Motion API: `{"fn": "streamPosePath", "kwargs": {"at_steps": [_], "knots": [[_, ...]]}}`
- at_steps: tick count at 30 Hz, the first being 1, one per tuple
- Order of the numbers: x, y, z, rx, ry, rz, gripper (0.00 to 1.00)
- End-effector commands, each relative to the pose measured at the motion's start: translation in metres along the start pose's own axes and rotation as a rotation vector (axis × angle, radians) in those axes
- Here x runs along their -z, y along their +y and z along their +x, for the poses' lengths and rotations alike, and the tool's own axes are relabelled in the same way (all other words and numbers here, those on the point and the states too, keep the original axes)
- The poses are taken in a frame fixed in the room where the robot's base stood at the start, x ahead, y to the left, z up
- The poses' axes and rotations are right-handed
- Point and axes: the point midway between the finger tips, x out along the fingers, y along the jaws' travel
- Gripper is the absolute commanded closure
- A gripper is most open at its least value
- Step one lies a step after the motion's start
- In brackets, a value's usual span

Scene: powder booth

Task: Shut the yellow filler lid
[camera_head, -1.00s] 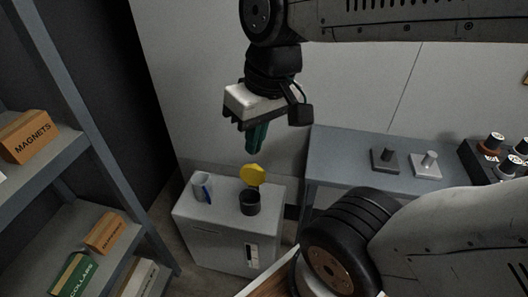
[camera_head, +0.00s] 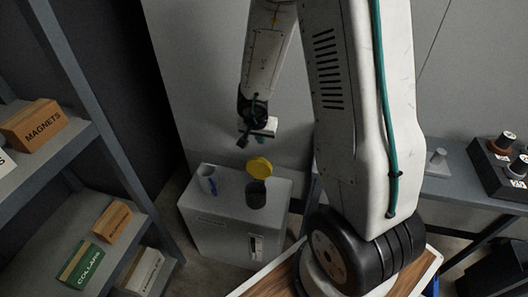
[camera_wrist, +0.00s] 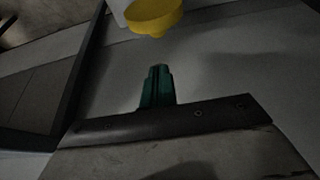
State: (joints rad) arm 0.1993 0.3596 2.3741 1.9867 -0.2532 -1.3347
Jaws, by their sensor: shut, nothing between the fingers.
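The yellow lid (camera_head: 259,168) stands open, tilted up at the back of the dark round filler neck (camera_head: 256,194) on top of a grey cabinet (camera_head: 215,235). The lid also shows at the top of the wrist view (camera_wrist: 153,15), just beyond my fingertips and apart from them. My gripper has teal fingers pressed together (camera_wrist: 158,72), with nothing between them. The filler neck is not visible in the wrist view.
A shelf (camera_head: 95,130) with labelled boxes is at the left. A grey bench (camera_head: 455,180) with dark and light fixtures is at the right, partly hidden by my arm.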

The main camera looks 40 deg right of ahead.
Motion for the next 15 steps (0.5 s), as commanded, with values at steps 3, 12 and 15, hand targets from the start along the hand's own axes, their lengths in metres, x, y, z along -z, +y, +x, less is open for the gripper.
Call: {"fn": "streamPosePath", "kwargs": {"at_steps": [3,12,15], "knots": [[-0.002,0.004,0.009,-0.022,-0.008,0.005,1.00],[-0.002,0.005,0.047,-0.020,-0.009,0.005,1.00],[-0.002,0.005,0.061,-0.019,-0.008,0.004,1.00]]}}
